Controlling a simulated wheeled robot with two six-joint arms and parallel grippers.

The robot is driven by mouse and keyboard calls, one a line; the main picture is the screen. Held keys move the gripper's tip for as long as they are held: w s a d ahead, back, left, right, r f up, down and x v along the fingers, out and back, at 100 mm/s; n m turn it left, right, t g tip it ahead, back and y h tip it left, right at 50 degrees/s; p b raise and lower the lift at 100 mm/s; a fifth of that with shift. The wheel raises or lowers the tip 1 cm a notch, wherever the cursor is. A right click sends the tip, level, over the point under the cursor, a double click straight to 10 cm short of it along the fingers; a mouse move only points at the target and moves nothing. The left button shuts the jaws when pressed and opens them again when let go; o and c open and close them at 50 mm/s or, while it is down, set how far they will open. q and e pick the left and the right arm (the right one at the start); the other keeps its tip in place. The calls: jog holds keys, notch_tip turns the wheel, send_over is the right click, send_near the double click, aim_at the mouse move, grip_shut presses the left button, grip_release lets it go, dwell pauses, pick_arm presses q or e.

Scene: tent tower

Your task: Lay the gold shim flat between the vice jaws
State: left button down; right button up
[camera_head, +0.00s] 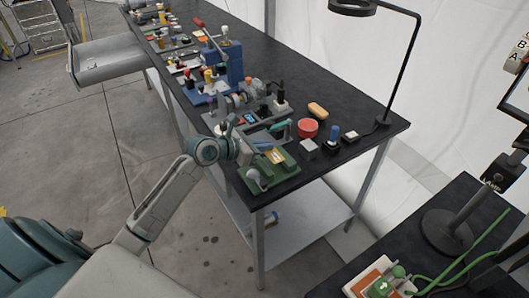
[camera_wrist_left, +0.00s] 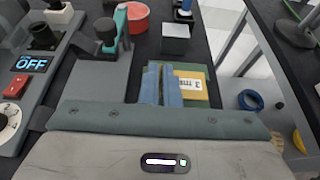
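The green vice (camera_head: 268,170) sits at the near corner of the dark bench. A gold plate, apparently the shim (camera_head: 277,156), lies on or over it. In the left wrist view, the gold shim (camera_wrist_left: 191,88) shows black lettering and lies against the green vice (camera_wrist_left: 193,69). My left gripper (camera_wrist_left: 162,84) has its two blue fingers close together with a narrow gap, just left of the shim's visible part. The right finger overlaps the shim's left side. Whether they pinch the shim is hidden. The vice jaws are mostly covered. My right gripper is out of view.
A red round dish (camera_head: 307,129), a small grey block (camera_head: 309,145) and a teal-handled clamp (camera_head: 280,129) stand close behind the vice. A lamp (camera_head: 400,70) rises at the bench's right edge. A control box with an OFF display (camera_wrist_left: 30,63) is left of the gripper.

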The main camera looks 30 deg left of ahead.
aim_at(264, 159)
pick_arm(q)
jog(key=shift+w+d+f, duration=0.1)
jog(key=shift+d+f, duration=0.05)
jog(key=shift+f, duration=1.6)
jog(key=shift+s+f+p, duration=0.2)
jog(key=shift+f+p, duration=0.3)
jog(key=shift+f, duration=0.2)
jog(key=c, duration=1.7)
grip_release()
jog(key=shift+f, duration=0.25)
jog(key=shift+w+r+b, duration=0.1)
jog(key=shift+r+b, duration=0.35)
jog(key=v, duration=0.9)
jog(key=shift+r, duration=0.35)
jog(key=shift+v, duration=1.5)
jog(key=shift+r, duration=0.2)
